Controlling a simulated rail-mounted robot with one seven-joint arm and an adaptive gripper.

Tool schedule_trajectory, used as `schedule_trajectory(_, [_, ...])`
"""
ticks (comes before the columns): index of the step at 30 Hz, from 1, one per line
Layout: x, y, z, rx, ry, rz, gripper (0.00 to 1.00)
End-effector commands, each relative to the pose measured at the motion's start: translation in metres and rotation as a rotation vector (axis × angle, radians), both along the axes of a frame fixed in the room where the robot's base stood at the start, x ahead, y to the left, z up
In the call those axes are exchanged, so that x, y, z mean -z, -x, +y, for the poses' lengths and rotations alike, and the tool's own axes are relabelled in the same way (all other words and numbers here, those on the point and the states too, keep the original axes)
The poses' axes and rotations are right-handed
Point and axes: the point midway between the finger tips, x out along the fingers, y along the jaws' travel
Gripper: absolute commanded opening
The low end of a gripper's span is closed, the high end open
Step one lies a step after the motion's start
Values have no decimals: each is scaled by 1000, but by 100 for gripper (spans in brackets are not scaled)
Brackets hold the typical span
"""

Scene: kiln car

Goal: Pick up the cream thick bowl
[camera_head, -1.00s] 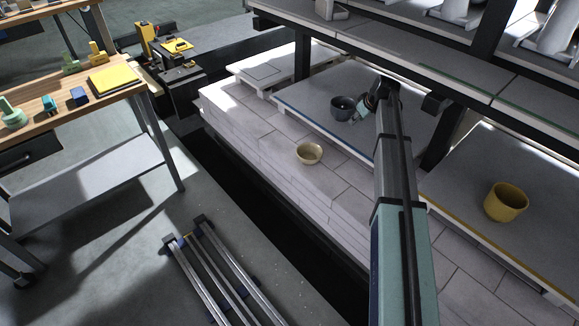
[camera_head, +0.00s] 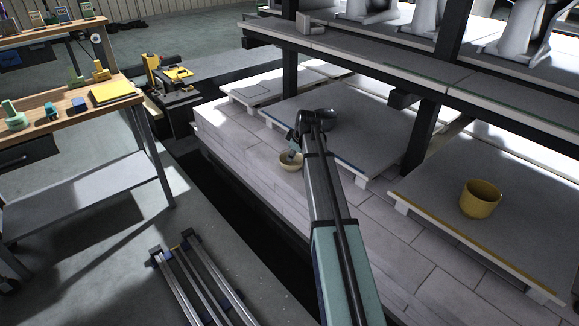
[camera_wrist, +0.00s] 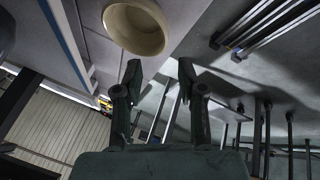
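The cream thick bowl (camera_head: 290,165) stands upright on the pale brick deck, in front of the grey raised slab. In the wrist view the bowl (camera_wrist: 138,27) is at the top, partly cut off by the frame edge, with its opening visible. My gripper (camera_head: 294,152) is beside and just above the bowl's rim in the head view; its fingertips overlap the bowl there, and contact cannot be told. In the wrist view my gripper (camera_wrist: 160,70) has its two fingers apart with nothing between them. The bowl lies beyond the fingertips, a little left of centre.
A yellow pot (camera_head: 480,198) stands on the right slab (camera_head: 430,195). A dark bowl (camera_head: 328,114) on the middle slab is mostly behind my arm. A black post (camera_head: 420,135) and upper shelf (camera_head: 390,60) rise behind. A wooden workbench (camera_head: 75,105) is at left.

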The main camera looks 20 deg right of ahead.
Motion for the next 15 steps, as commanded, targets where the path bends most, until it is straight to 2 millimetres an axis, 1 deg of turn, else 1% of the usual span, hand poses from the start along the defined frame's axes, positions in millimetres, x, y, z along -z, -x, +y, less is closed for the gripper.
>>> schedule_trajectory(1, [11,-7,0,-1,-1,3,40])
schedule_trajectory(6, [38,-22,1,-1,-1,3,40])
schedule_trajectory(10, [51,-29,1,1,-1,1,40])
schedule_trajectory(15, [57,-31,1,1,-1,1,40])
